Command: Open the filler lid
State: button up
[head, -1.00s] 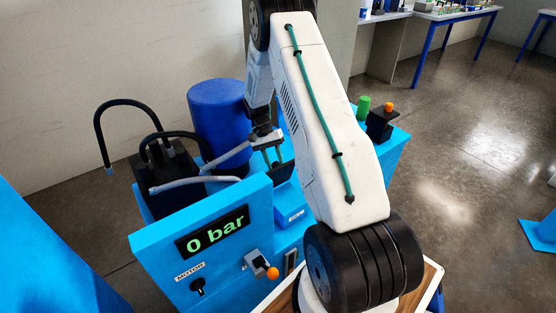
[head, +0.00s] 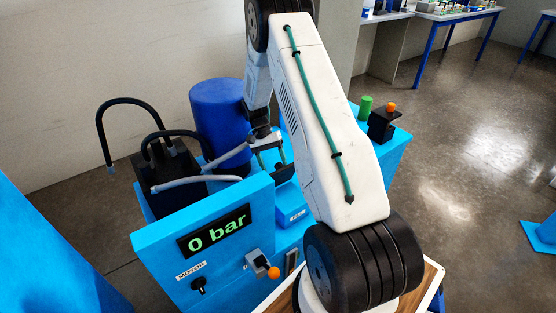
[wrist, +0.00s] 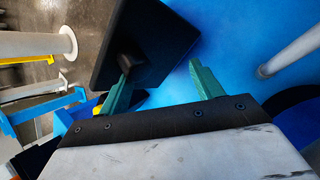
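The filler lid looks to be the dark square plate (wrist: 150,40) with a black knob (wrist: 128,62), close in front of my gripper in the wrist view. In the head view the dark plate (head: 284,173) shows just below my gripper, partly hidden, and looks tilted. My gripper (wrist: 164,82) has its two green fingers wide apart with nothing held between them. The left fingertip overlaps the knob in the picture; I cannot tell whether they touch. My gripper also shows in the head view (head: 271,158), behind the display panel.
The blue panel shows "0 bar" (head: 214,230), with a motor knob (head: 198,286) and an orange-tipped lever (head: 272,272). A blue drum (head: 219,115), a hose-topped black block (head: 165,165) and grey pipes (head: 195,182) stand close left. A green cylinder (head: 365,107) stands right.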

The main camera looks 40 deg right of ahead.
jog(key=shift+a+r, duration=0.1)
jog(key=shift+r, duration=0.1)
